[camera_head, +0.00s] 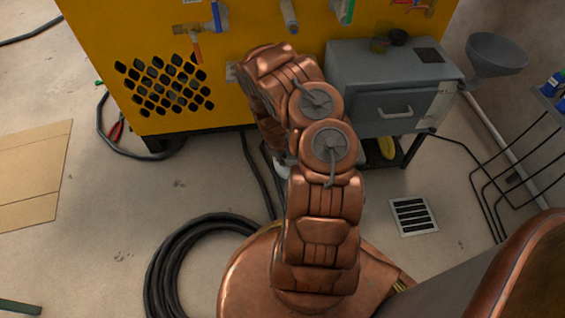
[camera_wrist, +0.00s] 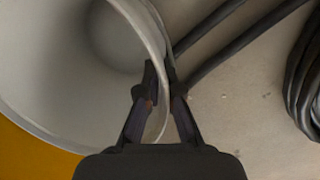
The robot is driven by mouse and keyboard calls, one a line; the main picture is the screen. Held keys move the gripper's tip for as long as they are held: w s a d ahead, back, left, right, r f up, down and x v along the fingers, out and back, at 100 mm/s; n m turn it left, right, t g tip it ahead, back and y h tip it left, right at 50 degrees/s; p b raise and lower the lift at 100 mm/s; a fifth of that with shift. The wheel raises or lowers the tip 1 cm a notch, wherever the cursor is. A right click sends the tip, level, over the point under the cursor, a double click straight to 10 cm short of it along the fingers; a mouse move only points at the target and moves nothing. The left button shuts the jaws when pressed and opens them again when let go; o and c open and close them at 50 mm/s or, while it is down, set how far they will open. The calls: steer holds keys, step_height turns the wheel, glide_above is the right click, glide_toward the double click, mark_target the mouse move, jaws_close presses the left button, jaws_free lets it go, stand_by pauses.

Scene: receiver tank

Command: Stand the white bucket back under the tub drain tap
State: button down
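The white bucket (camera_wrist: 60,70) fills the left of the wrist view, with its open mouth and inside facing the camera. My gripper (camera_wrist: 160,75) straddles its wall at the rim, one finger inside and one outside. The fingertips are close together and look clamped on the wall. In the head view my arm hides the gripper and nearly all of the bucket; only a pale sliver (camera_head: 283,168) shows beside the arm. Whether the bucket touches the floor is unclear. Several taps are on the yellow machine (camera_head: 110,40); I cannot tell which is the tub drain tap.
A grey cabinet (camera_head: 390,80) stands right of my arm, with a grey funnel (camera_head: 497,52) beside it. A coiled black hose (camera_head: 165,265) and loose hoses lie on the floor. A floor grate (camera_head: 413,215) and cardboard (camera_head: 32,175) lie on either side. The left floor is mostly clear.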

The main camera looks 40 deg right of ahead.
steer(key=shift+f, duration=0.15)
steer(key=c, duration=1.3)
jaws_free()
